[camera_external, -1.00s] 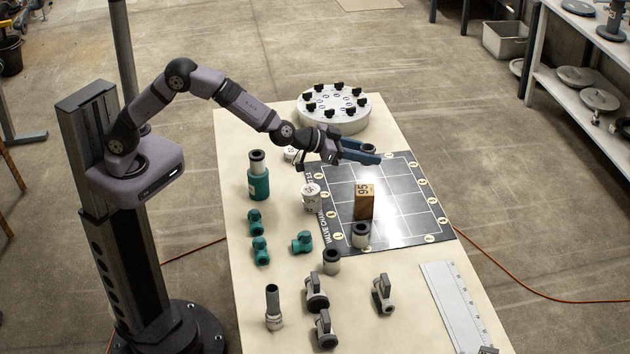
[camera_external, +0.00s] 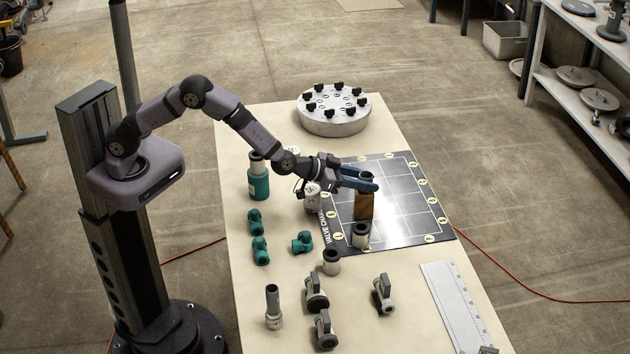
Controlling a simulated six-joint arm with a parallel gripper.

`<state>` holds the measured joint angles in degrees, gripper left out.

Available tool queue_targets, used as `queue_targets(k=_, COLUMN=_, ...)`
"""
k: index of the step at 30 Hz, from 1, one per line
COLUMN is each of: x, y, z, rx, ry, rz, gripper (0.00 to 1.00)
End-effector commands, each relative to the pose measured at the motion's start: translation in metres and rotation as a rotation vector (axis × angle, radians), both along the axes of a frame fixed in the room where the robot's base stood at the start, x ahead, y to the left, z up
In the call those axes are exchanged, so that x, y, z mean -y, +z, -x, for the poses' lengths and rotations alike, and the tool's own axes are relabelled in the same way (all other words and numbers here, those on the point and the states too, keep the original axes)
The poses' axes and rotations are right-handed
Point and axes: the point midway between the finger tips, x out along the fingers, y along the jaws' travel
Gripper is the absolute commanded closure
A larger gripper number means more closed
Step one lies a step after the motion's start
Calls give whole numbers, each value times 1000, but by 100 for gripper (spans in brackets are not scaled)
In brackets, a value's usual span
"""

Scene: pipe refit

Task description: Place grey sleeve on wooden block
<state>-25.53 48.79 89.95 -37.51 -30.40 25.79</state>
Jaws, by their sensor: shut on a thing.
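The wooden block (camera_external: 364,207) stands upright on the black gridded mat. My gripper (camera_external: 364,184) is at the top of the block, with its blue fingers reaching in from the left. It is shut on the grey sleeve (camera_external: 366,176), a short dark-topped ring that shows between the fingers. The sleeve is right over the block's top. I cannot tell whether it touches the block. The fingers hide the upper part of the block and most of the sleeve.
Another grey sleeve (camera_external: 360,235) stands on the mat in front of the block, and one (camera_external: 331,262) on the table. Teal fittings (camera_external: 260,250) and a white cylinder (camera_external: 313,197) stand left. Valves (camera_external: 316,292) stand in front. A round plate with black knobs (camera_external: 333,112) is behind.

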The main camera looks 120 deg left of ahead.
Motion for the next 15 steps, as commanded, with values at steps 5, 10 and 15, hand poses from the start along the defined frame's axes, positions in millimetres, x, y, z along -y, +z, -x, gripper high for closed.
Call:
queue_targets(k=5, x=0, y=0, z=0, rx=2, ry=0, rz=-2, gripper=89)
queue_targets(k=10, x=0, y=-2, z=0, rx=1, ry=0, rz=-1, gripper=89)
queue_targets(k=15, x=0, y=-3, z=0, rx=1, ry=0, rz=-1, gripper=51)
